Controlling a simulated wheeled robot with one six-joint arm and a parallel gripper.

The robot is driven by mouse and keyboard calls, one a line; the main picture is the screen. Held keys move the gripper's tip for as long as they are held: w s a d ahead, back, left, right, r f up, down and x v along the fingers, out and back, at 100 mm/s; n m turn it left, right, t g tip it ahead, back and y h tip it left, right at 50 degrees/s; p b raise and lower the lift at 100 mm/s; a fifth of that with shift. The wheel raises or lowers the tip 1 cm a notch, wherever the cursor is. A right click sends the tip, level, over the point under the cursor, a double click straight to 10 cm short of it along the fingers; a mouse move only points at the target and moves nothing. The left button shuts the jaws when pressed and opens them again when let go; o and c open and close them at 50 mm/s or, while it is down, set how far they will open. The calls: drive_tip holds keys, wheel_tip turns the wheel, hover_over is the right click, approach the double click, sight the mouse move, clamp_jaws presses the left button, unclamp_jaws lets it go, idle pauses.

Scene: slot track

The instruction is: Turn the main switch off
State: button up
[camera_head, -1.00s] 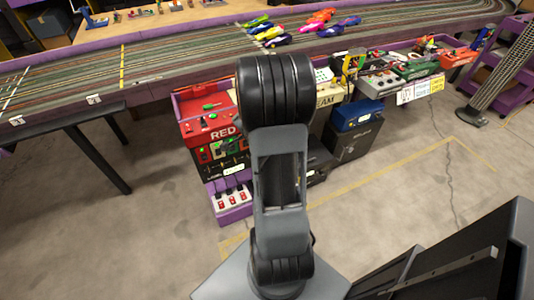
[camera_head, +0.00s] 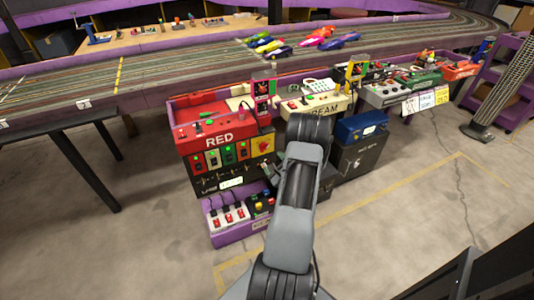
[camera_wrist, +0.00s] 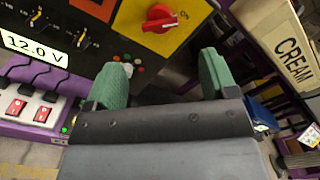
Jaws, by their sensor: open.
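The main switch is a red rotary knob (camera_wrist: 159,18) on a yellow plate (camera_wrist: 207,8) in the wrist view. In the head view the yellow plate (camera_head: 264,144) sits on the right of the red station's front. My gripper (camera_wrist: 163,74) is open and empty. Its two green fingers point toward the panel, with the knob ahead of and between them in the picture, apart from them. In the head view my arm partly hides the gripper, near the panel's lower right.
The red power station (camera_head: 205,125) has a row of coloured switches left of the yellow plate. Below it, a purple shelf (camera_head: 238,229) holds a white power strip (camera_head: 230,214) with red switches. The cream station (camera_head: 322,108) and a blue box (camera_head: 361,126) stand to the right.

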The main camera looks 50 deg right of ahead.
sight(265, 149)
drive_tip(key=b+x, duration=0.1)
drive_tip(key=x, duration=0.7)
drive_tip(key=shift+w, duration=0.1)
drive_tip(key=shift+c, duration=0.4)
drive_tip(key=c, duration=0.9)
drive_tip(key=shift+o, duration=0.2)
